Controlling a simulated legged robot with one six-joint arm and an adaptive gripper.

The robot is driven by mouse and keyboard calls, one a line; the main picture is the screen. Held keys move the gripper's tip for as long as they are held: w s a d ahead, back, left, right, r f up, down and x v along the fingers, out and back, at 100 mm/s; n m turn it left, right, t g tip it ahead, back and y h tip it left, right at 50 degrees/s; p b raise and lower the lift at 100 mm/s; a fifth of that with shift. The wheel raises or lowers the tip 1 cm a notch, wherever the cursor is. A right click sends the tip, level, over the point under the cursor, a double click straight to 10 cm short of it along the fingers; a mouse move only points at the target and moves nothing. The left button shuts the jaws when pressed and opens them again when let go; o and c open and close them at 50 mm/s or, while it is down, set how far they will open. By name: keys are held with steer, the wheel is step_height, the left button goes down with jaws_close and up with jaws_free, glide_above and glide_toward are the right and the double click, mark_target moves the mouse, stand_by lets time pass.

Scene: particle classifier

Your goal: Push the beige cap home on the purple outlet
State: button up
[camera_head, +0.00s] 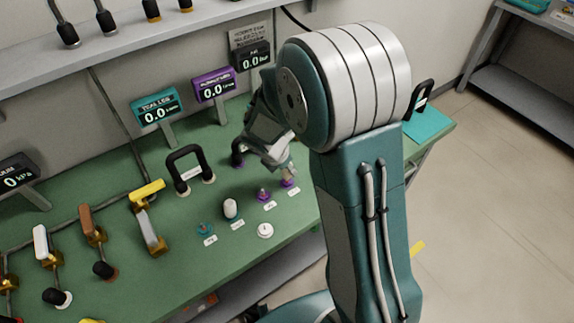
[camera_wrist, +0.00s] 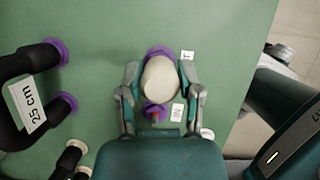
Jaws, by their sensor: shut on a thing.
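The beige cap (camera_wrist: 160,82) is between the two fingers of my gripper (camera_wrist: 162,86), which is shut on it. In the wrist view the cap hides most of the purple outlet (camera_wrist: 158,50), whose rim shows just past the cap's top edge. A partly hidden label (camera_wrist: 187,55) lies beside it. I cannot tell whether the cap touches the outlet or how far down it sits. In the head view my gripper (camera_head: 282,165) points down over the purple outlet (camera_head: 288,183); the cap is hard to make out there.
A purple inlet (camera_wrist: 155,113) marked IN is close below the cap. A black bent tube (camera_wrist: 30,90) with purple ends, tagged 25 cm, stands to the left. A white disc (camera_head: 265,230) and a white-topped fitting (camera_head: 230,208) sit nearer the bench (camera_head: 180,265) front.

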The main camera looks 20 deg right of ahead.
steer(key=shift+f, duration=1.35)
steer(key=o, duration=1.1)
steer(key=v, duration=1.2)
steer(key=shift+f, duration=0.1)
steer(key=s+d+r+m+t+y, duration=0.1)
steer(key=s+r+m, duration=0.4)
steer(key=s+m, duration=0.1)
steer(key=s+d+r+m+t+y, duration=0.1)
steer(key=s+r+m, duration=0.4)
steer(key=m, duration=0.4)
steer(key=s+d+r+m+t+y, duration=0.1)
steer(key=s+r+m, duration=0.3)
steer(key=s+m, duration=0.4)
steer(key=shift+d+r+t+y, duration=0.4)
steer(key=shift+d+y, duration=0.15)
steer(key=shift+y, duration=0.05)
